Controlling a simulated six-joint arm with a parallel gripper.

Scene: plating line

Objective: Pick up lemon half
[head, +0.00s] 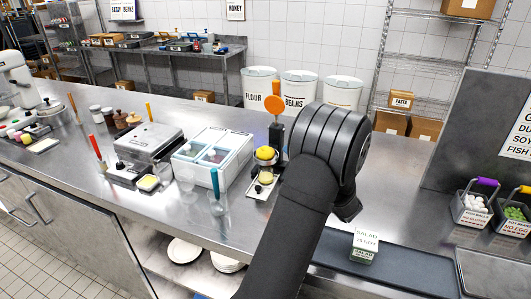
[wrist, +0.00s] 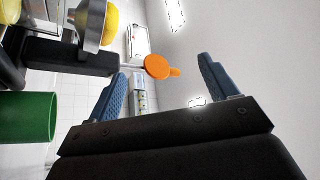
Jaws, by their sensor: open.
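A yellow rounded piece that looks like the lemon half (head: 265,153) sits on top of a metal squeezer stand (head: 270,163) on the counter. It also shows at the top left of the wrist view (wrist: 114,22), on a metal cup. An orange disc (head: 274,104) rises above the stand; in the wrist view a similar disc (wrist: 157,66) lies beyond the fingers. My gripper (wrist: 158,68) is open, with nothing between its blue fingers. The yellow piece is outside them, to the upper left. In the head view my dark arm hides the fingers.
Left of the stand are a white two-bin container (head: 213,155), a clear cup with a blue-handled tool (head: 216,190) and a grey press (head: 150,143). A "SALAD" sign (head: 366,240) and baskets (head: 472,210) are at the right. A green cylinder (wrist: 25,117) is left in the wrist view.

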